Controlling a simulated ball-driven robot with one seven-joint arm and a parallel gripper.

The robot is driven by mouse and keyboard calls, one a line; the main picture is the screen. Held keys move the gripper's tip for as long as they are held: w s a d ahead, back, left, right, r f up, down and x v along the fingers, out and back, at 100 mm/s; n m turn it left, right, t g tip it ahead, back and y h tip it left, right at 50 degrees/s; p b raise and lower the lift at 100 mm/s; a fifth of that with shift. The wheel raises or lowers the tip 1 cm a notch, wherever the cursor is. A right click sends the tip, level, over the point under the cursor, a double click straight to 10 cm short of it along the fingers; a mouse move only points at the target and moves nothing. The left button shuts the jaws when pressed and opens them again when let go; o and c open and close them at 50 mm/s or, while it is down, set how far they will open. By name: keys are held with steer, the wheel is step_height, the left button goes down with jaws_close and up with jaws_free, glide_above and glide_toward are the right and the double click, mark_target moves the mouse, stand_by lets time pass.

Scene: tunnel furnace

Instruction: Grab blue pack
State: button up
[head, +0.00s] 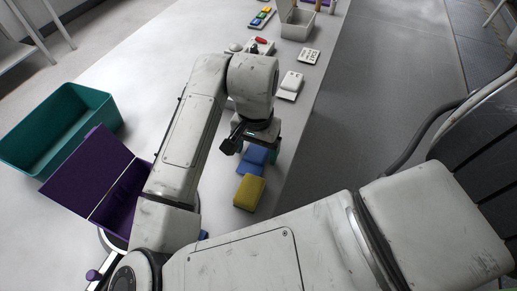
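The blue pack (254,159) lies on the light table near its right edge, just behind a yellow pack. My gripper (256,152) points down over the blue pack from the far side. Its greenish fingertips show apart, one at the left and one at the right of the pack. The gripper body hides the far part of the pack. I cannot tell whether the fingers touch it.
The yellow pack (249,192) lies close in front of the blue one. A teal bin (96,98) and an open purple box (88,182) stand at left. A white block on a pad (290,84), a keypad (309,56) and a grey tray (296,31) lie farther back.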

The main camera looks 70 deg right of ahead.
steer(key=c, duration=1)
steer(key=shift+r, duration=0.1)
